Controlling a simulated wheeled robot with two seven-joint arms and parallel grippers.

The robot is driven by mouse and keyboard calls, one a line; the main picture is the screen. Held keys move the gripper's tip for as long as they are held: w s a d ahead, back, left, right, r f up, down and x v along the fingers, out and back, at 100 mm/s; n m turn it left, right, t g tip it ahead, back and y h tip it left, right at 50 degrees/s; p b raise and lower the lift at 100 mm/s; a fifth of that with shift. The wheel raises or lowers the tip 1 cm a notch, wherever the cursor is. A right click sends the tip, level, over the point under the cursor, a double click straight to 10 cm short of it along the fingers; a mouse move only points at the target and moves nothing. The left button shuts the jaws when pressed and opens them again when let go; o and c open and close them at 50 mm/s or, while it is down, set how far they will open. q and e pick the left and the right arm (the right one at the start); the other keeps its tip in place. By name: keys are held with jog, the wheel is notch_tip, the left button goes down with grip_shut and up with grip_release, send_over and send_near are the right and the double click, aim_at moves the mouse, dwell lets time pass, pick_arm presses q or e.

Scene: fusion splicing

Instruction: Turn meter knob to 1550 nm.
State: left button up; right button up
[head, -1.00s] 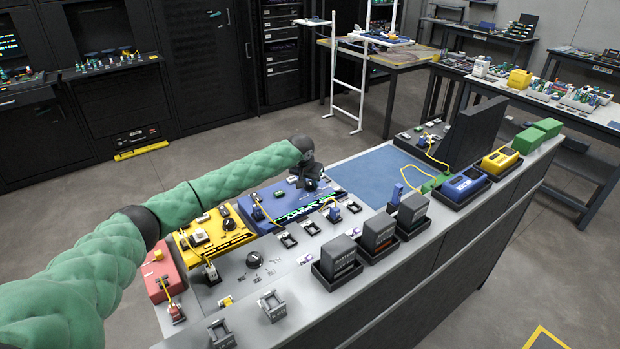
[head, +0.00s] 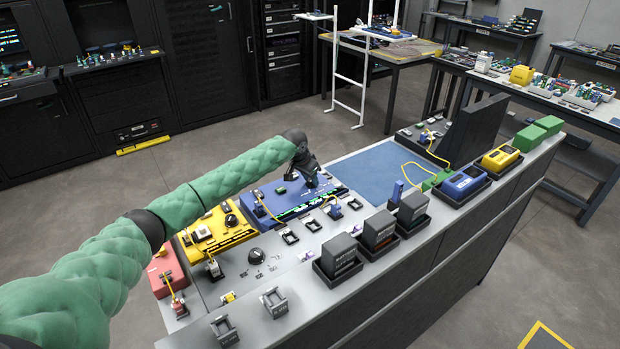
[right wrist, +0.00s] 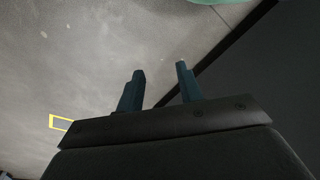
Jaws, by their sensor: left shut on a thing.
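A blue unit (head: 291,209) with a lit green strip lies on the grey bench and looks like the meter. My left gripper (head: 311,180) points down at its far side, low against its top. It is shut on a small part there, which looks like the meter knob; the fingers and wrist hide it, and its setting cannot be read. My right gripper (right wrist: 160,90) shows in the right wrist view, its two blue-grey fingers apart with nothing between them.
A yellow unit (head: 219,238) and a red box (head: 164,273) stand left of the blue unit. Black battery boxes (head: 338,252) line the bench front. A blue mat (head: 377,176) lies clear to the right. A black knob (head: 256,256) sits on the bench.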

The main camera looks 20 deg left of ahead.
pick_arm(q)
jog(key=o, duration=1)
pick_arm(e)
jog(key=shift+r, duration=0.1)
pick_arm(q)
jog(key=shift+s+r, duration=0.1)
jog(key=shift+r, duration=0.15)
jog(key=shift+b+v, duration=1.15)
jog(key=shift+v, duration=2.5)
pick_arm(e)
notch_tip(320, 180, up, 8)
jog(key=w+a, duration=0.1)
jog(key=w, duration=0.1)
jog(key=shift+w+a+r, duration=0.25)
pick_arm(q)
jog(key=shift+a+f, duration=0.1)
jog(key=shift+a, duration=0.05)
